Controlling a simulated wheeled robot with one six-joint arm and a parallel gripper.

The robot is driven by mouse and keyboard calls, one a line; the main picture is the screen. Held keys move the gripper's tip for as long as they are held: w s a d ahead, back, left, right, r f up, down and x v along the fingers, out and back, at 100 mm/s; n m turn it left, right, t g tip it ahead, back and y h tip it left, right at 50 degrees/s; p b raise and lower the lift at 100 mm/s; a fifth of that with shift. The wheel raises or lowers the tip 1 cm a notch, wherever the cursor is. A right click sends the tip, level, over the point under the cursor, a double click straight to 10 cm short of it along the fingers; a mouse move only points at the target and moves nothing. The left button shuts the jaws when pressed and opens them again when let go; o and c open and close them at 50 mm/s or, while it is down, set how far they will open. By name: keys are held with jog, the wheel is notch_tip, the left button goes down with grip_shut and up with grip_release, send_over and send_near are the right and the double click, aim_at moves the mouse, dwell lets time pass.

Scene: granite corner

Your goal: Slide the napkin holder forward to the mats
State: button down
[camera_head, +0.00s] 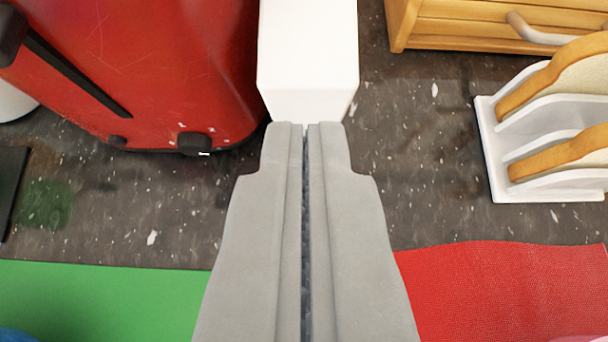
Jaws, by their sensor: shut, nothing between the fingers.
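A plain white block (308,50), which looks like the napkin holder, stands at the top centre, and its far end is cut off by the picture's edge. My gripper (305,130) is shut and empty, with its tips at the block's near lower edge. I cannot tell whether they touch it. A green mat (100,300) lies at the lower left and a red mat (505,290) at the lower right. My gripper hides the space between the mats.
A red toaster (170,60) stands close to the block's left side. A white rack (492,150) with bread slices (565,150) stands at the right. A wooden box (450,25) is at the upper right. Dark speckled counter (400,160) is bare between block and rack.

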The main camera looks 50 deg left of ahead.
jog(key=s+d, duration=0.8)
send_near(313, 32)
notch_tip(313, 32, down, 2)
jog(key=s+d, duration=0.2)
jog(key=w+a, duration=0.7)
jog(key=a, duration=0.1)
jog(key=shift+w+f, duration=0.2)
jog(key=shift+w, duration=0.2)
jog(key=shift+f, duration=0.9)
